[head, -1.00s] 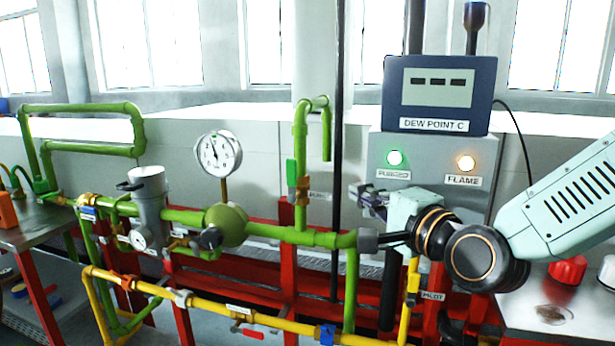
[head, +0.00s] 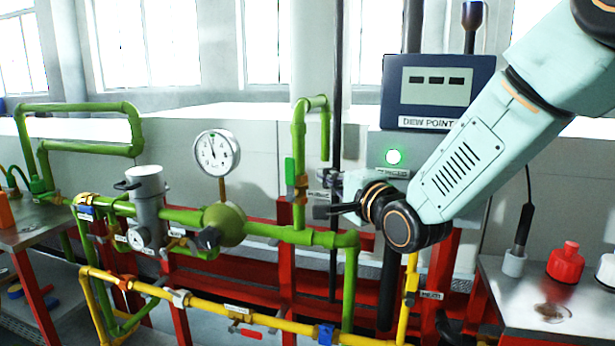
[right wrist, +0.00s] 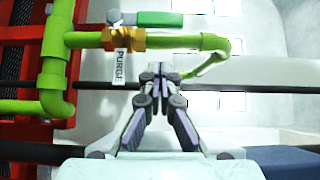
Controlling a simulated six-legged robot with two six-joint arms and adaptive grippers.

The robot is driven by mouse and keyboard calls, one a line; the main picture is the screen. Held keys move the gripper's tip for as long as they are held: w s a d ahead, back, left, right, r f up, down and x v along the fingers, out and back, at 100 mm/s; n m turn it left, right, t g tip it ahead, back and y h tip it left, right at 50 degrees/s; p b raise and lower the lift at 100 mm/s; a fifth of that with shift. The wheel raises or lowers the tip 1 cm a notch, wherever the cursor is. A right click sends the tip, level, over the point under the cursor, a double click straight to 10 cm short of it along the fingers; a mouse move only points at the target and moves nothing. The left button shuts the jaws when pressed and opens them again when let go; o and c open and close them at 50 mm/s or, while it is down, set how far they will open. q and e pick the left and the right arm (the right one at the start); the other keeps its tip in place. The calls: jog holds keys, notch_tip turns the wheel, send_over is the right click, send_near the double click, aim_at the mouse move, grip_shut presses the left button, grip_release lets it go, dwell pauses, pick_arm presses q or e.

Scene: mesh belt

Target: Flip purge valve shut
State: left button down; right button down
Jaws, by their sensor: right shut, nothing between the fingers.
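The purge valve (head: 301,188) is a brass body on the upright green pipe, in the middle of the head view. Its green lever (head: 290,171) lies along the pipe, on its left side. In the right wrist view the brass valve (right wrist: 124,39), its green lever (right wrist: 170,19) and the hanging PURGE tag (right wrist: 119,68) show clearly. My right gripper (head: 320,195) is just right of the valve in the head view. In the right wrist view its fingertips (right wrist: 159,70) are together, empty, and apart from the lever. My left gripper is not in view.
A black vertical pole (head: 335,120) stands close to my right gripper. The dew point display (head: 437,92) and a lit green lamp (head: 393,157) are behind my right arm. A pressure gauge (head: 217,152) stands left. Yellow pipe (head: 260,319) runs below.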

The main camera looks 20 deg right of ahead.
aim_at(290, 181)
jog(key=w+a, duration=0.2)
jog(key=a, duration=0.1)
jog(key=shift+w+a, duration=0.25)
dwell(0.4)
